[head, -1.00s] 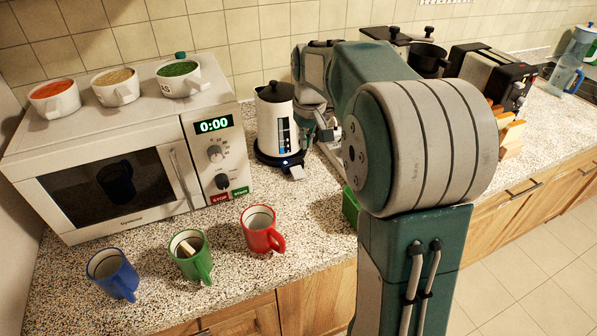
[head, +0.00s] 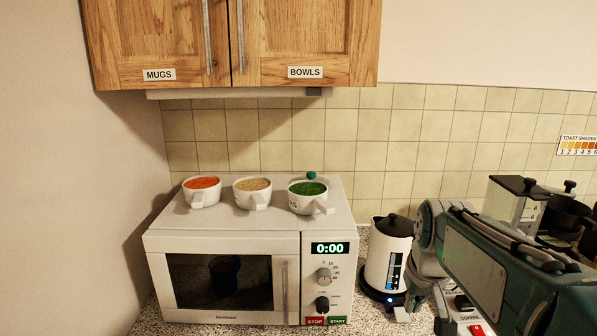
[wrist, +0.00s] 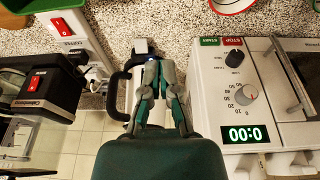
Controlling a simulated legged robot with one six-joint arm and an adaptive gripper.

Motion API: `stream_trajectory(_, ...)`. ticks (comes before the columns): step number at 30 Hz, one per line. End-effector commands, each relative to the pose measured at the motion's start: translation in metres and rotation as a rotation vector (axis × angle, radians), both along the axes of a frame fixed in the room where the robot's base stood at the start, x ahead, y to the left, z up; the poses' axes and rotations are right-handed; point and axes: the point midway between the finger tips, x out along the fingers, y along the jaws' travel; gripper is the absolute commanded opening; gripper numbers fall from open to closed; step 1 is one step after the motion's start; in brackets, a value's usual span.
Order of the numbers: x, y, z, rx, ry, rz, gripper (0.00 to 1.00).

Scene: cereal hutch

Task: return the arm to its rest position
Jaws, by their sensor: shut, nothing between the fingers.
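My gripper (wrist: 160,66) shows in the wrist view with its two fingers together and nothing between them. It is in front of the white and black kettle (head: 389,262), whose black handle (wrist: 117,92) shows beside the fingers. I cannot tell whether they touch. In the head view my green and grey arm reaches in from the lower right, and its wrist end is just right of the kettle. The fingers are not clear there.
A microwave (head: 245,225) reading 0:00 stands left of the kettle, with three filled bowls (head: 202,200) on top. Cupboards labelled MUGS and BOWLS (head: 305,45) hang shut above. A black appliance with a red switch (wrist: 42,92) is at the left in the wrist view.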

Motion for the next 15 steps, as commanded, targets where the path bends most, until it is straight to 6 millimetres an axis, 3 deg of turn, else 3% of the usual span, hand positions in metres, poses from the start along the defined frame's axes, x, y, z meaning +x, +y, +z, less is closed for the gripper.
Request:
stream_trajectory(1, -0.017, 0.007, 0.004, -0.002, -0.025, 0.004, 0.00)
stream_trajectory(7, -0.073, 0.029, 0.004, 0.000, -0.108, 0.006, 0.00)
stream_trajectory(15, -0.139, 0.048, -0.015, 0.013, -0.211, 0.009, 0.00)
